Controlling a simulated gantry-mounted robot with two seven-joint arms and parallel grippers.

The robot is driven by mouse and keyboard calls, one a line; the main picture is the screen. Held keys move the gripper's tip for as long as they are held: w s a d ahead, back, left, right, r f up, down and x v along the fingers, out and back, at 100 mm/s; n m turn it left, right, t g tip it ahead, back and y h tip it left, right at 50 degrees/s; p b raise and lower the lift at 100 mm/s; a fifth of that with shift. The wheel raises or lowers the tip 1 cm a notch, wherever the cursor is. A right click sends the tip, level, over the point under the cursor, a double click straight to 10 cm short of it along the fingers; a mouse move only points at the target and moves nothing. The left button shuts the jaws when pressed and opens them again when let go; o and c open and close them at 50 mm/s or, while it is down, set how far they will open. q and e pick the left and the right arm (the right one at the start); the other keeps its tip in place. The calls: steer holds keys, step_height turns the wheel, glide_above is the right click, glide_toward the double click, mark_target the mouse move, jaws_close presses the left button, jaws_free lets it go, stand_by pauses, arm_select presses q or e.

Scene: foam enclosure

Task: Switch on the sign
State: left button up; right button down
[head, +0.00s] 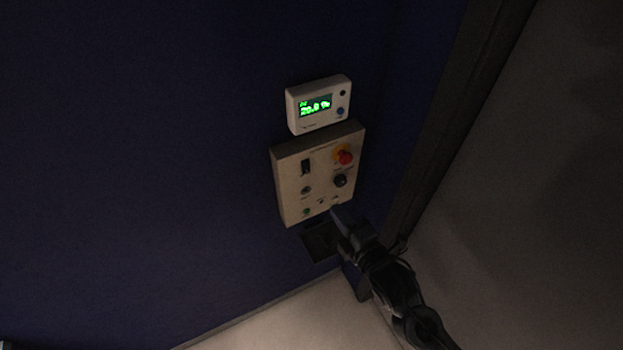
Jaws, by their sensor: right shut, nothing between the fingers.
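No sign shows in the head view. A beige control panel (291,186) is fixed to the dark blue wall. It carries a black rocker switch (306,167) at upper left, a red emergency button (345,157) on a yellow base, a black knob (340,181), and several small controls along its lower part, including a green one (306,211). My right gripper (336,210) is shut and empty at the panel's lower right edge, close to the small controls. I cannot tell whether it touches the panel. My left gripper is not in view.
A white display unit (318,121) with lit green digits is mounted just above the panel. A dark square plate (318,243) shows below the panel, partly behind my right gripper. A dark frame post (450,130) stands to the right. The wall to the left is clear.

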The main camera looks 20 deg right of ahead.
mark_target(306, 172)
steer(key=w+p, duration=0.1)
steer(key=w, duration=0.3)
steer(key=w+a+f, duration=0.1)
steer(key=w, duration=0.4)
steer(key=w+p, duration=0.1)
steer(key=w, duration=0.3)
steer(key=shift+w+a+f+p, duration=0.25)
steer(key=shift+a+f+p, duration=0.05)
steer(key=shift+a, duration=0.05)
steer(key=shift+w, duration=0.15)
steer(key=shift+f, duration=0.1)
steer(key=shift+w+b, duration=0.15)
steer(key=shift+b, duration=0.35)
